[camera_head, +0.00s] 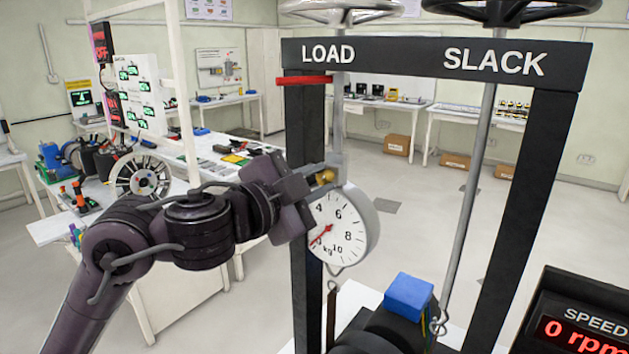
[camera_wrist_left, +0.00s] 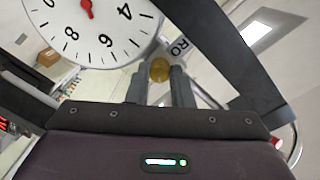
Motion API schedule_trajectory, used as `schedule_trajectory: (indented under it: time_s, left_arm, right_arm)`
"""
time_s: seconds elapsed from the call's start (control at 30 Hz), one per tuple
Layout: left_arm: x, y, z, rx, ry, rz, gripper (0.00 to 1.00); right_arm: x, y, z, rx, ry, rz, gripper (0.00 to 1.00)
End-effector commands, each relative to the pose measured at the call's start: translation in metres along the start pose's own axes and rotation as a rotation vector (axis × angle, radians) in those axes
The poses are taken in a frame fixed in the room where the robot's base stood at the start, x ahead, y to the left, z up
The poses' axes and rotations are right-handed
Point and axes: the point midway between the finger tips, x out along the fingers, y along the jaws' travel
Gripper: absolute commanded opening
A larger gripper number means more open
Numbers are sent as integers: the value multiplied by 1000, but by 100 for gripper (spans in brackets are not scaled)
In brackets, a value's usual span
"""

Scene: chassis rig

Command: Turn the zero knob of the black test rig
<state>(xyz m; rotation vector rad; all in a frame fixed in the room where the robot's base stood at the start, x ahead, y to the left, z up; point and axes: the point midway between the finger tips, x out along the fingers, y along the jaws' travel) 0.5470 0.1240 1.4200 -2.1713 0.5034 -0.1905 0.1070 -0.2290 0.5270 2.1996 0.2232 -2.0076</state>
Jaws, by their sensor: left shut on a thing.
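The black test rig (camera_head: 305,200) is a tall frame with LOAD and SLACK on its top beam. A round white dial gauge (camera_head: 341,228), marked in kg, hangs under the LOAD side with a red needle; it also shows in the left wrist view (camera_wrist_left: 90,35). The zero knob (camera_head: 326,176) is a small brass knob at the gauge's top left; in the left wrist view the knob (camera_wrist_left: 160,69) sits between my fingertips. My left gripper (camera_head: 322,178) is shut on the knob. My right gripper is in neither view.
Handwheels (camera_head: 345,10) top the rig. A blue block (camera_head: 408,296) sits on the machinery below the gauge. A speed display (camera_head: 585,325) reading 0 rpm stands at the lower right. Benches with equipment stand behind; the floor between them is mostly clear.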

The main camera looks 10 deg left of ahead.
Motion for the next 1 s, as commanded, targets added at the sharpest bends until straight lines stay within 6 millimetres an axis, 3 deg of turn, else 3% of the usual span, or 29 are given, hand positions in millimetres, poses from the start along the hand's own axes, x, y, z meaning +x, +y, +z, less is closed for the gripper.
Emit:
schedule_trajectory:
  time_s: [0.3, 0.33, 0.5, 0.8, 1.0]
  left_arm:
    - [0, 1, 0, 2, -1, 3, 0]
    - [0, 1, 0, 2, -1, 3, 21]
    - [0, 1, 0, 1, 0, 2, 42]
    - [-2, 0, 0, 1, 0, 0, 42]
    - [-29, 1, 1, 6, -2, -1, 42]
  right_arm:
    - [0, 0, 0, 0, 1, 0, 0]
    - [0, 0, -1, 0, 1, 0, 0]
    - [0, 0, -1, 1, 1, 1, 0]
    - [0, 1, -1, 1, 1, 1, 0]
    - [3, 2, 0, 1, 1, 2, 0]
